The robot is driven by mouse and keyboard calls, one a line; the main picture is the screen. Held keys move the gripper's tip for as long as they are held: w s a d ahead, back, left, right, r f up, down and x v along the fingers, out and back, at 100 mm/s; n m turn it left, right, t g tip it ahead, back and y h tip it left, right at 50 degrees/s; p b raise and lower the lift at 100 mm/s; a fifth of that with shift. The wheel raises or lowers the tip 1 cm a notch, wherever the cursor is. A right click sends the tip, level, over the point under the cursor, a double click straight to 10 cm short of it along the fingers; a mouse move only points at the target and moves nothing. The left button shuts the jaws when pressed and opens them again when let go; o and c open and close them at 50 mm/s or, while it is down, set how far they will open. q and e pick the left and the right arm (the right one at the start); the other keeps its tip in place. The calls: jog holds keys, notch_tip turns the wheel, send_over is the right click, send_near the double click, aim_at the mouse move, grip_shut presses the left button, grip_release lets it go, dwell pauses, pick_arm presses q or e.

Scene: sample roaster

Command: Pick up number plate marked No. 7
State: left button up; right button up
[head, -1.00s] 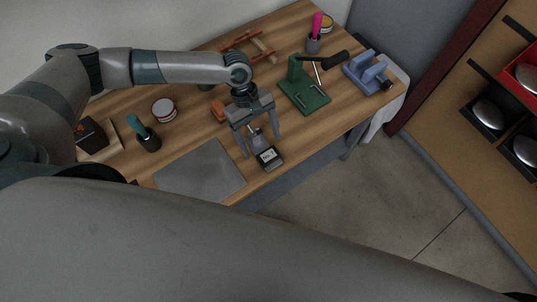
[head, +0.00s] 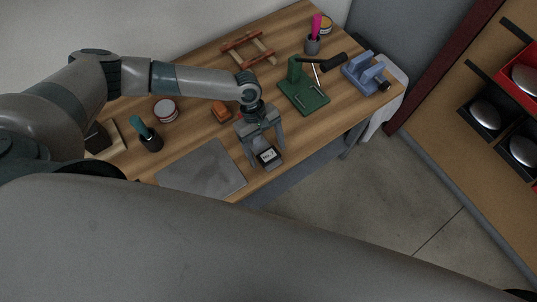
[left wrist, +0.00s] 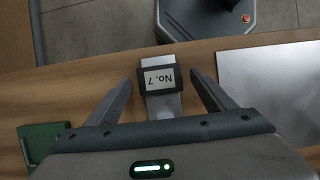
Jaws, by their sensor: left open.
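The number plate (left wrist: 159,79) reads "No. 7" and appears upside down in the left wrist view. Its white label has a dark frame, and it sits on a grey metal holder (left wrist: 163,106) by the front edge of the wooden bench. In the head view the plate (head: 268,155) shows between the fingertips of my left gripper (head: 267,161). In the left wrist view my left gripper (left wrist: 160,80) is open, with one finger on each side of the plate and gaps between. My right gripper is not in view.
A grey metal sheet (head: 203,170) lies left of the plate. A green stand (head: 304,97) and a blue device (head: 365,73) are to the right. An orange object (head: 221,111), a round tin (head: 165,110) and a teal-handled tool in a dark cup (head: 149,140) stand behind and left.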

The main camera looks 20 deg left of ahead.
aim_at(267, 153)
pick_arm(q)
jog(key=c, duration=1.3)
jog(key=shift+r, duration=0.15)
jog(key=shift+r, duration=0.55)
notch_tip(267, 153, up, 2)
jog(key=shift+r+b, duration=0.2)
jog(key=shift+b, duration=0.45)
jog(key=s+d+r, duration=0.2)
jog(key=d, duration=0.1)
jog(key=s+d+r+b, duration=0.1)
jog(key=s+d+r, duration=0.1)
jog(key=d+r, duration=0.1)
jog(key=s+d+r+b, duration=0.1)
jog(key=s+d+r, duration=0.1)
jog(key=d, duration=0.1)
jog(key=shift+s+d+r, duration=0.15)
jog(key=shift+s+d, duration=0.15)
jog(key=shift+d, duration=0.1)
